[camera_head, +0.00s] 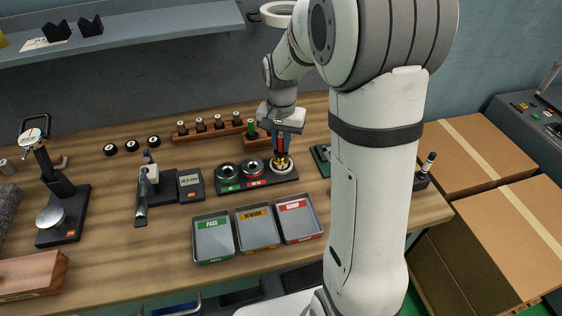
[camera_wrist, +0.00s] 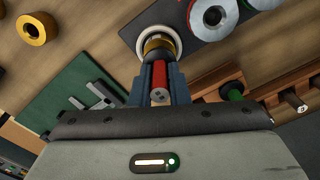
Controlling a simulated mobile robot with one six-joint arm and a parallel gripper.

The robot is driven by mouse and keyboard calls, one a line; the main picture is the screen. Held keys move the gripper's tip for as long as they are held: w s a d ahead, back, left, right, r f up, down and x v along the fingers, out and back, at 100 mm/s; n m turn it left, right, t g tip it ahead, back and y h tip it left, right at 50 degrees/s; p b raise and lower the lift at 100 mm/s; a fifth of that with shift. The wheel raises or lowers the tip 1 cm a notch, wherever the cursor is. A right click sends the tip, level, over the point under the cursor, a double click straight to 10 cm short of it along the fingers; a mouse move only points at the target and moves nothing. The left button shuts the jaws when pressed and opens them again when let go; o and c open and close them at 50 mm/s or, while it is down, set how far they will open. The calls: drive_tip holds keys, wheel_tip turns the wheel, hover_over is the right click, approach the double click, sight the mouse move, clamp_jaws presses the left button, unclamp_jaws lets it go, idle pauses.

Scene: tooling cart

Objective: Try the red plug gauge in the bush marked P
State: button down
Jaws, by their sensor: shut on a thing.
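My gripper (camera_head: 282,148) points down over the gauge block and is shut on the red plug gauge (camera_wrist: 160,80). The gauge stands between the two dark fingers; its red handle also shows in the head view. Below it is a brass-coloured bush (camera_wrist: 157,43) inside a white ring (camera_head: 273,165), at the right end of a dark block. The gauge's lower end meets or overlaps the bush; I cannot tell how far it is in. No letter P is readable on this bush. Another brass-coloured ring (camera_wrist: 34,29) lies apart on the wood in the wrist view.
Behind is a wooden rack (camera_head: 210,131) with several gauges and a green-handled one (camera_head: 251,128). PASS (camera_head: 198,244), REWORK (camera_head: 242,237) and SCRAP (camera_head: 288,232) trays stand in front.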

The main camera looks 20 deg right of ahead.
drive_tip(key=shift+r+p, duration=0.5)
drive_tip(key=shift+r, duration=0.1)
idle(0.7)
drive_tip(key=shift+s+f+b, duration=0.1)
drive_tip(key=shift+f+b, duration=0.35)
drive_tip(key=shift+f, duration=0.15)
idle(1.9)
drive_tip(key=shift+s+f, duration=0.25)
drive_tip(key=shift+f, duration=0.1)
idle(1.0)
drive_tip(key=shift+w+r, duration=0.15)
drive_tip(key=shift+r, duration=0.3)
drive_tip(key=shift+r+p, duration=0.35)
drive_tip(key=shift+w+r, duration=0.1)
drive_tip(key=shift+r, duration=0.05)
idle(0.4)
drive_tip(key=shift+f, duration=0.45)
idle(1.2)
